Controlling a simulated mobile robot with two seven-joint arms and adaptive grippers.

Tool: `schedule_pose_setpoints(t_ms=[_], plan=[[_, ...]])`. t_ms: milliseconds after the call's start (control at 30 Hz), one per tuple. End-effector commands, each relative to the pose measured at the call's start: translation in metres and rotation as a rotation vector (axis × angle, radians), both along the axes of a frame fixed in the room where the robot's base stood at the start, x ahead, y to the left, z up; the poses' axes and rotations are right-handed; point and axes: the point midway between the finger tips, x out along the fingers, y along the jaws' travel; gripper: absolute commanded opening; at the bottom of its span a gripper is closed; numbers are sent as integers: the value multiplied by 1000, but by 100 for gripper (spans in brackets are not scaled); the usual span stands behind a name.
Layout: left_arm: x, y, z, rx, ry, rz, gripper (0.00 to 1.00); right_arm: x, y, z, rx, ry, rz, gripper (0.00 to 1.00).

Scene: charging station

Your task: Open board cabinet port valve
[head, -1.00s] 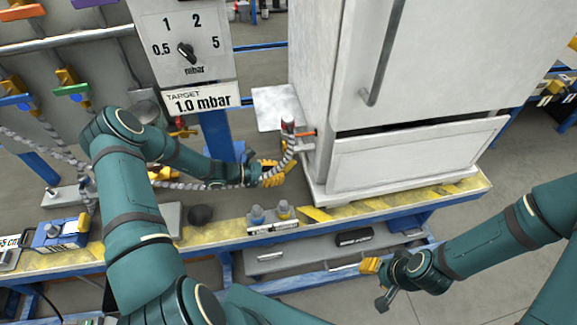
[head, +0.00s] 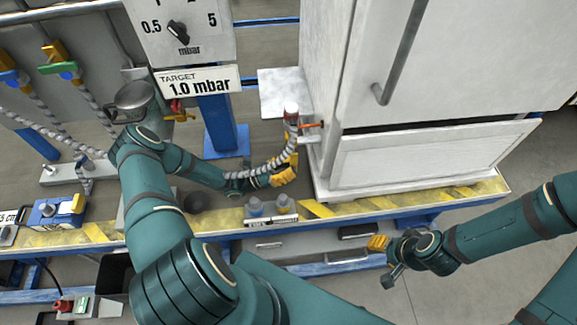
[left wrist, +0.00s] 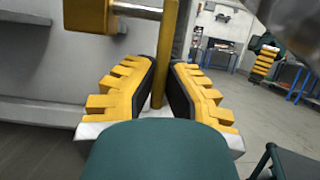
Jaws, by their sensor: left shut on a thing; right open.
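The board cabinet (head: 345,100) is the tall white cabinet on the bench in the head view. A small port fitting with an orange-red part (head: 312,126) sticks out of its left side. My left gripper (head: 287,172) is just below the fitting, near the hose. In the left wrist view my left gripper (left wrist: 163,78) is shut on a yellow lever (left wrist: 166,45), which joins a metal cylinder (left wrist: 138,11). My right gripper (head: 383,260) is open and empty in front of the bench.
A dial panel (head: 185,20) with a "TARGET 1.0 mbar" label (head: 198,85) stands left of the cabinet. Two small grey-capped items (head: 270,209) sit on the bench's front edge. A blue box (head: 55,212) is at left.

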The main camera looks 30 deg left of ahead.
Motion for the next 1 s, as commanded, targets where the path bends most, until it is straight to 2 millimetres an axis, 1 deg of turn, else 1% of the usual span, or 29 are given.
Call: schedule_pose_setpoints(t_ms=[467,500,567,600,867,1000], plan=[[1,-3,2,-18,-13,-3,0,0,0,0,0,0,0,47],[1,-3,2,-18,-13,-3,15,0,0,0,0,0,0,47],[1,-3,1,-17,-12,-3,36,0,0,0,0,0,0,47],[1,-3,1,-17,-12,-3,41,0,0,0,0,0,0,47],[1,-2,0,-15,-10,-1,41,0,0,0,0,0,0,47],[-3,5,-3,-15,-9,0,41,0,0,0,0,0,0,47]])
